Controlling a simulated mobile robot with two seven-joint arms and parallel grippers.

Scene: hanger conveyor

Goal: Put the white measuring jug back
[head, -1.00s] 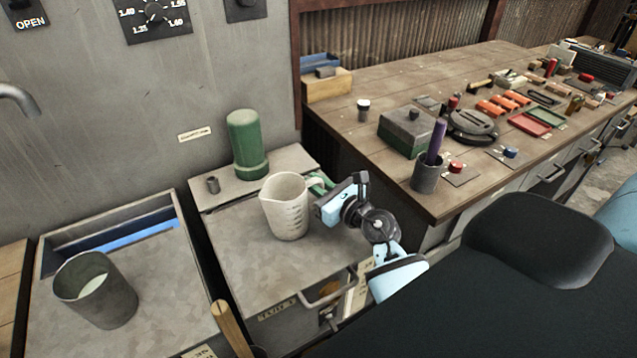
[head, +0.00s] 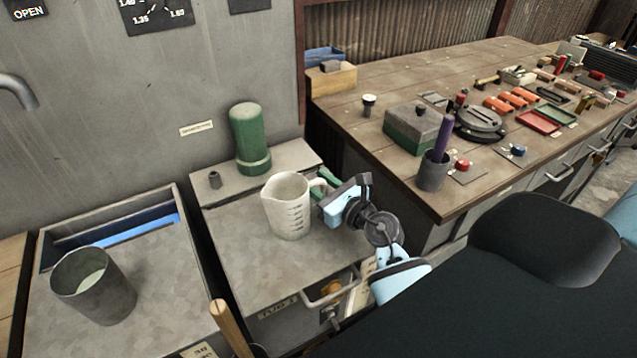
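The white measuring jug (head: 288,208) is upright, with dark graduation marks on its side and its handle to the right. It shows over the grey top of the middle tub unit (head: 245,262); whether its base touches that top I cannot tell. My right gripper (head: 328,192), with light blue and dark parts, is at the jug's handle and appears shut on it. Its fingertips are largely hidden. My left gripper is not in view.
A grey beaker (head: 104,300) stands on the left unit. A wooden handle (head: 230,328) rises in front. The workbench (head: 385,180) at right holds many tools.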

